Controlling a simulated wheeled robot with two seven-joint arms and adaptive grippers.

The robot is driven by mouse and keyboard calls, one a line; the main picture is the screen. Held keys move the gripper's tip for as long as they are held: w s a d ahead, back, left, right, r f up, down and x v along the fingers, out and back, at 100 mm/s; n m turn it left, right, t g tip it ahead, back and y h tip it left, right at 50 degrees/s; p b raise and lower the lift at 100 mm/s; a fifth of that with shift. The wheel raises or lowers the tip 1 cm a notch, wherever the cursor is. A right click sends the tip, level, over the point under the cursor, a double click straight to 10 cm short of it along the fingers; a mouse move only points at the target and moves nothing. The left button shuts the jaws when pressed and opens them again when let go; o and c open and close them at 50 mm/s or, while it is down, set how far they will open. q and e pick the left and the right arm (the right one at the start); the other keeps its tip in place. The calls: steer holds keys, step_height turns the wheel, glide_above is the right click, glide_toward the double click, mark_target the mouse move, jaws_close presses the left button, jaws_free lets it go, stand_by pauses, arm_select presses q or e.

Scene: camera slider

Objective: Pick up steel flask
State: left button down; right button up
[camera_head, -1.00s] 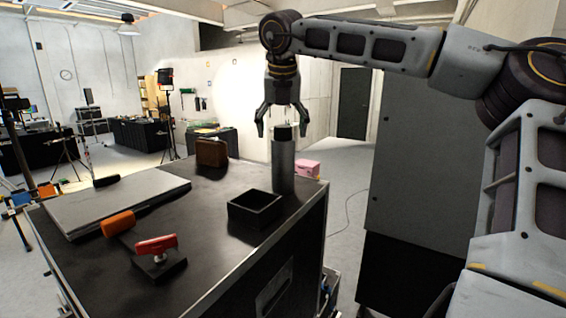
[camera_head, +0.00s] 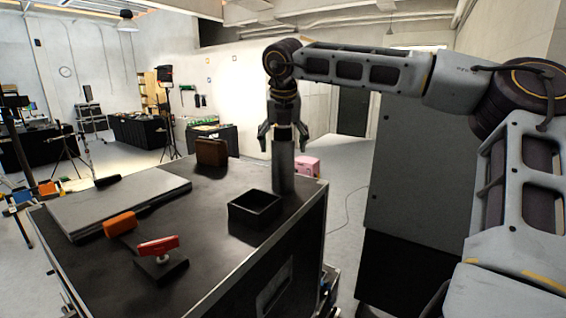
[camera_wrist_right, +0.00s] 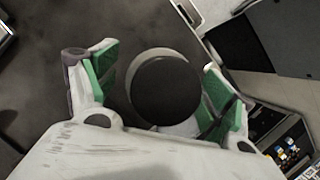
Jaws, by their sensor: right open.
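The steel flask (camera_head: 283,172) is a grey upright cylinder at the back right corner of the black case top. My right gripper (camera_head: 283,143) points down over its upper end, open, with a finger on each side of the flask. In the right wrist view the flask's round black cap (camera_wrist_right: 166,90) sits between the green-padded fingers of my right gripper (camera_wrist_right: 165,92). Gaps show between the cap and the pads, so the fingers do not appear closed on it. My left gripper is not in view.
A black open box (camera_head: 255,208) stands in front of the flask, and a brown case (camera_head: 211,152) stands behind left. A red-handled clamp (camera_head: 159,246), an orange-headed tool (camera_head: 120,223) and a grey flat panel (camera_head: 118,201) lie further left. The case's right edge is close to the flask.

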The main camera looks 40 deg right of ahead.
steer(key=c, duration=1.8)
steer(key=shift+r, duration=0.1)
steer(key=shift+r+b, duration=0.3)
steer(key=shift+r, duration=4.65)
